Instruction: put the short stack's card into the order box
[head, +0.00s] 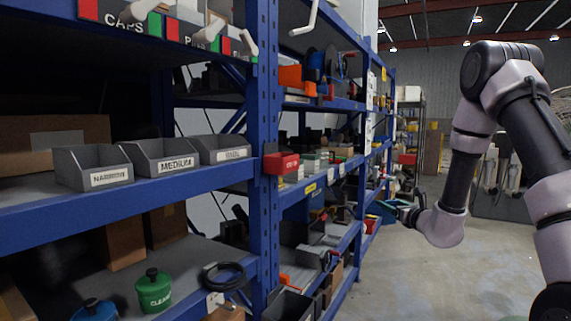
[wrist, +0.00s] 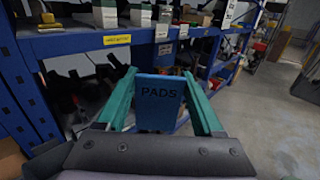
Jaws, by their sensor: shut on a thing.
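My gripper (wrist: 160,76) has teal fingers, one on each side of a blue card (wrist: 160,104) marked "PADS", and is shut on it. The card stands upright between the fingers, its lettering facing the wrist camera. In the head view my gripper (head: 382,208) is at the right side of the blue shelving, beside the aisle. The card is too small to make out clearly there. I cannot tell which container is the order box, and no card stack can be identified for certain.
Blue shelving (head: 264,130) runs into the distance, with shelf edges close to my gripper. Grey bins (head: 95,168) and a red box (head: 281,163) stand on it. A dark open bin (head: 288,306) is low at the front. The aisle floor (head: 400,275) is clear.

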